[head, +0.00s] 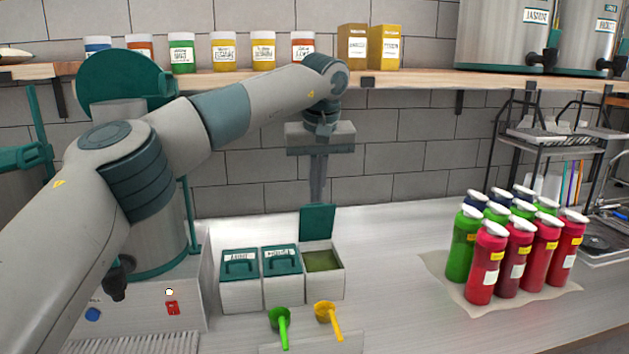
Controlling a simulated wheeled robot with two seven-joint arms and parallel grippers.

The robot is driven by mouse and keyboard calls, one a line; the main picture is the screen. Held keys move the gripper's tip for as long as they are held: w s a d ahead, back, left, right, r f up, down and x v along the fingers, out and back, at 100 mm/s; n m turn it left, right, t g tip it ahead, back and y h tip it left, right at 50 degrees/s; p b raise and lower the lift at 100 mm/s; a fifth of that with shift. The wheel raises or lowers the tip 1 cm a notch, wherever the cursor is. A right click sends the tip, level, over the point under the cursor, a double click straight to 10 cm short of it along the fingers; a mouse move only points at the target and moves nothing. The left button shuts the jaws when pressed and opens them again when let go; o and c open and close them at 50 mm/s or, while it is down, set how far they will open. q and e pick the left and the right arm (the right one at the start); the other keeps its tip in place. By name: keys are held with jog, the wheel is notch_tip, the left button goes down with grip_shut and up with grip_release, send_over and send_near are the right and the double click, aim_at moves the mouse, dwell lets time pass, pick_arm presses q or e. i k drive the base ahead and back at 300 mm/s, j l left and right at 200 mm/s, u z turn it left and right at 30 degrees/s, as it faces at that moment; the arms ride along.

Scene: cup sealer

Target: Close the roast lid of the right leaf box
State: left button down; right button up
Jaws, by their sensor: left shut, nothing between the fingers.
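Three leaf boxes stand in a row on the counter. The right leaf box (323,285) is open, and greenish-brown contents show inside it. Its teal roast lid (317,222) stands upright at the box's back edge. The two boxes to its left have their teal lids (239,263) shut. My left gripper (317,196) points down just above and behind the raised lid, with its fingers together and empty. The lid may hide the fingertips, and I cannot tell whether they touch it. My right gripper is out of view.
Green (281,320) and yellow (326,312) scoops lie in front of the boxes. Several red, green and blue bottles (489,263) stand on a mat at the right. A wooden shelf (420,80) with jars runs above. The counter between boxes and bottles is clear.

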aim_at(316, 219)
jog(key=i, duration=0.85)
